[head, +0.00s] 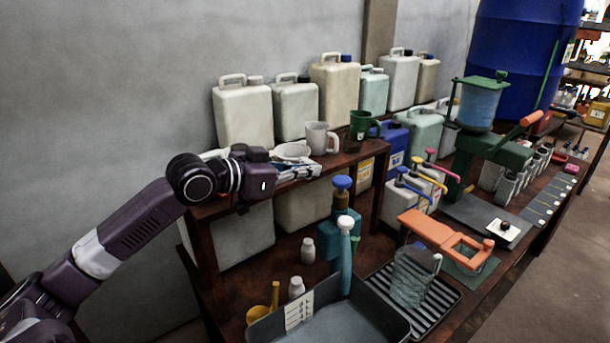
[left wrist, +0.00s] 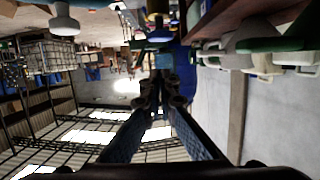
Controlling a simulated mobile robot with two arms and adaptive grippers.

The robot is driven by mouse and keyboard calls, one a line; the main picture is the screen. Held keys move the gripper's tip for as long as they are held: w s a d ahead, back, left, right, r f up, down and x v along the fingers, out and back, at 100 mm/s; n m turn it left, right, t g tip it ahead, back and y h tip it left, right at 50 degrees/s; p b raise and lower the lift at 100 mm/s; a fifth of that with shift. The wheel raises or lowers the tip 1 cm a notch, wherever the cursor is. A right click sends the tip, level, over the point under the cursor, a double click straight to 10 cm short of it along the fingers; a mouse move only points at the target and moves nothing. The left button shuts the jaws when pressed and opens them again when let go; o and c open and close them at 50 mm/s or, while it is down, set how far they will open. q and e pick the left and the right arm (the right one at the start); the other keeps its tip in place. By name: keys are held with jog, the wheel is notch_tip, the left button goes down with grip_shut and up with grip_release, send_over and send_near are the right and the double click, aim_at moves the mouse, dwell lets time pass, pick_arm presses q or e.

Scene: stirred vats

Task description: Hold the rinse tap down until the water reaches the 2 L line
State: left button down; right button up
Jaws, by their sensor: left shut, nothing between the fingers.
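A teal post with a round blue knob (head: 342,183) on top stands upright behind the grey basin and looks like the rinse tap. A slimmer teal piece with a pale cap (head: 346,224) stands in front of it. A white label with marks (head: 298,311) is on the basin's wall; its figures are too small to read. I cannot see any water level. My left gripper (head: 303,171) is left of and slightly above the blue knob, apart from it. Its fingers, also in the left wrist view (left wrist: 166,85), are shut and empty. My right gripper is not in view.
The grey basin (head: 375,318) is at the front. A wooden shelf (head: 345,160) with mugs is close beside my left gripper. Small white bottles (head: 308,250) stand below it.

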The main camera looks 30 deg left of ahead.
pick_arm(q)
jog(key=shift+s+a+r, duration=0.15)
jog(key=shift+s+r, duration=0.05)
jog(key=shift+s, duration=0.3)
dwell(1.4)
